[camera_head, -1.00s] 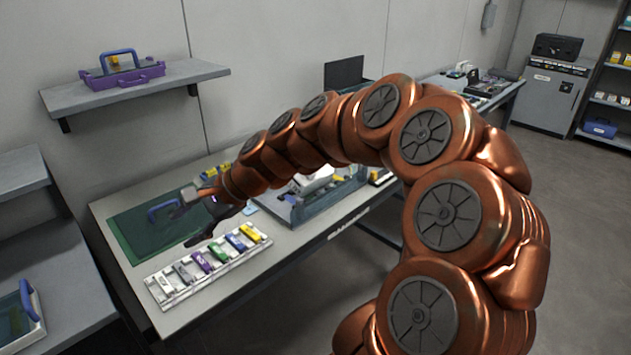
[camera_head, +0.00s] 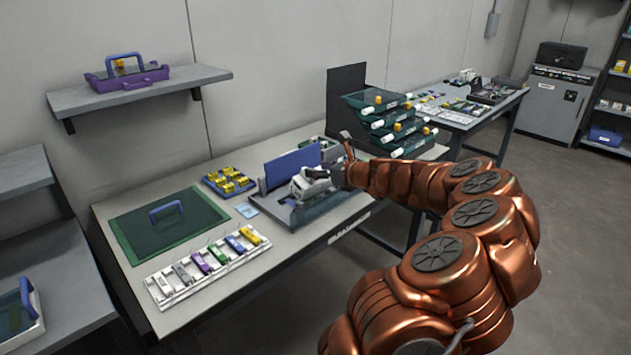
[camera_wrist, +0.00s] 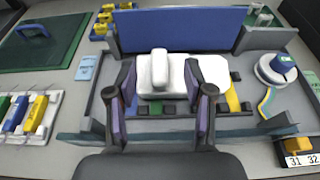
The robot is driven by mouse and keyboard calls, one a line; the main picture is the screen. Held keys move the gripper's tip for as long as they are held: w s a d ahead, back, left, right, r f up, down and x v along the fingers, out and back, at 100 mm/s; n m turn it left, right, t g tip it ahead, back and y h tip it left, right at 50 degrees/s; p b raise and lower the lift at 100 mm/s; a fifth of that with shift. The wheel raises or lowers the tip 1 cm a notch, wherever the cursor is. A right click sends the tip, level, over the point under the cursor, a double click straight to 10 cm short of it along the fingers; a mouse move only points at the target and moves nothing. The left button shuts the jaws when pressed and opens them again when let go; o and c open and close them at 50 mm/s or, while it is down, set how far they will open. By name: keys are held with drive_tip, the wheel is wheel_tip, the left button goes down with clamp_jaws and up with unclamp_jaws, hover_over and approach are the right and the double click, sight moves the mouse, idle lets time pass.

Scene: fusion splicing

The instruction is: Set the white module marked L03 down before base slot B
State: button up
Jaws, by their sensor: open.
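A white block with a rounded raised grip (camera_wrist: 160,70) sits in a grey tray-like station with a blue back panel. It also shows in the head view (camera_head: 310,183). No L03 mark is legible on it. My gripper (camera_wrist: 160,85) is open, its two dark fingers on either side of the white block; whether they touch it I cannot tell. In the head view my gripper (camera_head: 343,160) is at the station's right. Coloured strips show on the station floor behind the fingers. No slot letter B is readable.
A white rack (camera_head: 207,262) of several coloured modules, including a white one (camera_head: 164,286), lies at the table's front. A green mat (camera_head: 130,230) with a blue handle is behind it. A blue tray of yellow parts (camera_head: 229,181) and stacked green trays (camera_head: 388,120) flank the station.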

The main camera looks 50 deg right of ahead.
drive_tip(key=shift+x, duration=3)
drive_tip(key=shift+f, duration=0.15)
drive_tip(key=shift+c, duration=0.2)
clamp_jaws()
